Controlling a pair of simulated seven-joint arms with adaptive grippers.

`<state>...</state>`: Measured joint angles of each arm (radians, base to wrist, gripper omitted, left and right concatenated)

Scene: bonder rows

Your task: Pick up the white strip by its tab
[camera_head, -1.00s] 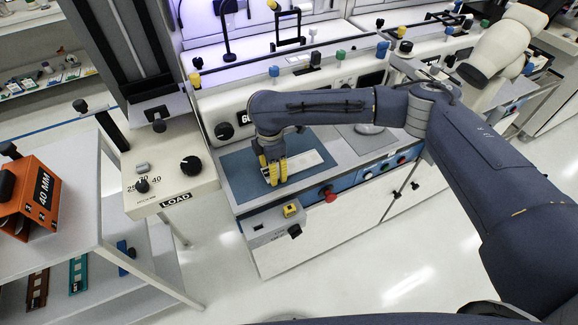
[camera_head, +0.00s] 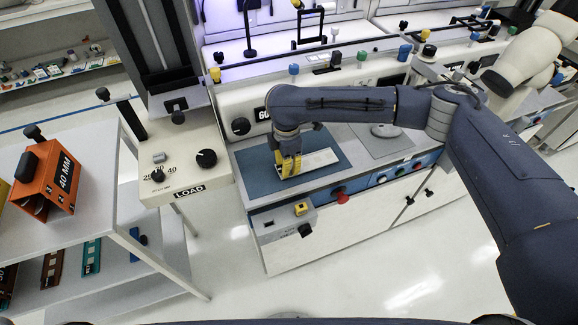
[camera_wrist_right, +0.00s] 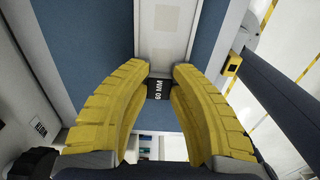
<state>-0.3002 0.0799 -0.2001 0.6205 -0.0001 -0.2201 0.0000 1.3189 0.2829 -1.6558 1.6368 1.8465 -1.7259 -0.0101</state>
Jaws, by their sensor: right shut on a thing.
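The white strip (camera_head: 320,159) lies on the blue mat (camera_head: 256,176) of the bench in the head view, partly hidden by my right gripper (camera_head: 287,168). In the right wrist view the strip (camera_wrist_right: 163,35) runs away from the fingers, and its black tab marked 60 MM (camera_wrist_right: 160,89) sits between the yellow fingertips. My right gripper (camera_wrist_right: 160,76) is shut on that tab. I cannot tell any gap between the strip and the mat. My left gripper is not in view.
A control panel with knobs and a red button (camera_head: 341,197) borders the mat's front. A LOAD console (camera_head: 186,170) stands to the left. An orange 40 MM box (camera_head: 47,178) sits on a white shelf further left. A grey plate (camera_head: 385,141) lies right of the mat.

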